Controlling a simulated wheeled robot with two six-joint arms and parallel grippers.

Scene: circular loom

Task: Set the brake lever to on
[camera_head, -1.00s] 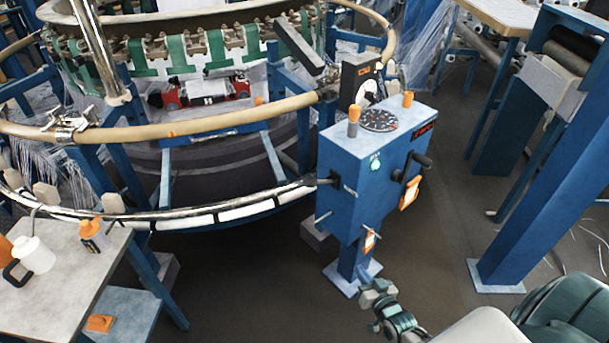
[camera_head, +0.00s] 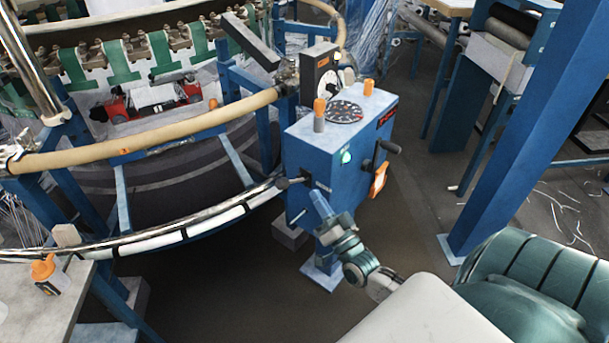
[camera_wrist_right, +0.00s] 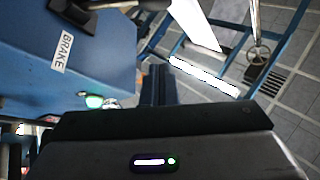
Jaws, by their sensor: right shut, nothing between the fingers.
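The blue control box (camera_head: 310,150) stands on a post beside the round loom. A short lever with a dark knob (camera_head: 282,184) sticks out to the left from its front face. In the right wrist view a white BRAKE label (camera_wrist_right: 62,53) is on the blue face, just below a dark lever mount (camera_wrist_right: 80,14) cut by the top edge. My right gripper (camera_head: 320,202) is shut and empty in front of the box's lower front, below and right of the knob. Its closed fingers also show in the right wrist view (camera_wrist_right: 158,85). I cannot tell whether it touches the box. My left gripper is out of view.
The loom's chrome rail (camera_head: 150,238) ends near the lever.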

